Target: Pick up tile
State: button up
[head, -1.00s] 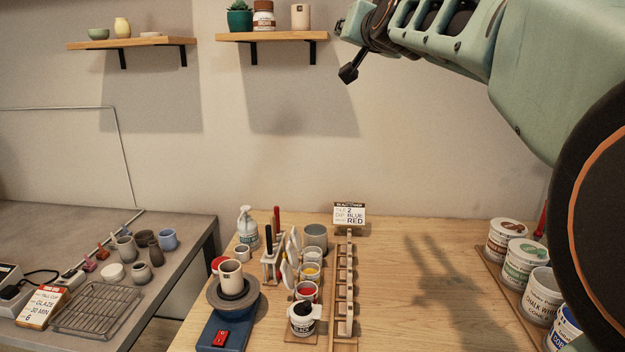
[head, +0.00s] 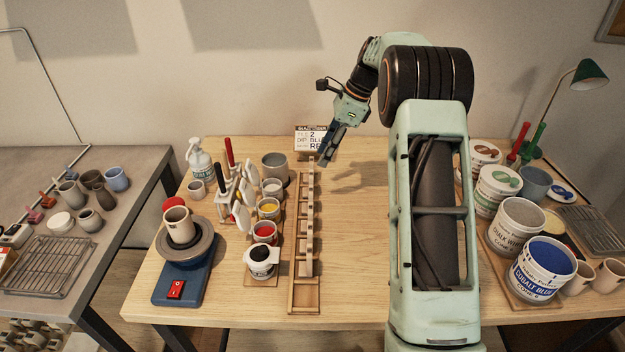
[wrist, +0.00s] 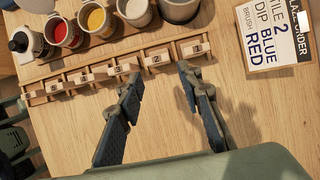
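Several small pale tiles stand in a row in a long wooden rack (head: 305,293) left of the table's middle. In the wrist view the tiles carry small marks; one near the rack's right end (wrist: 155,58) seems to read 2, but the marks are tiny. My gripper (head: 328,158) is above the table near the rack's far end. In the wrist view my gripper (wrist: 160,78) is open, its two dark fingers apart and empty, with the tile row just beyond the fingertips. The order card (wrist: 270,40) reads tile 2, dip blue, brush red.
Glaze cups (head: 265,232) and a brush holder (head: 225,190) stand close left of the rack. A pottery wheel (head: 187,245) is further left. Large buckets (head: 520,222) stand at the right. The tabletop between the rack and my arm is bare.

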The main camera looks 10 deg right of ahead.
aim_at(310, 179)
jog(key=p+x, duration=0.1)
jog(key=x, duration=0.9)
jog(key=shift+s+a+f, duration=0.15)
jog(key=shift+s+f, duration=0.05)
jog(key=shift+c, duration=0.5)
jog(key=c, duration=0.7)
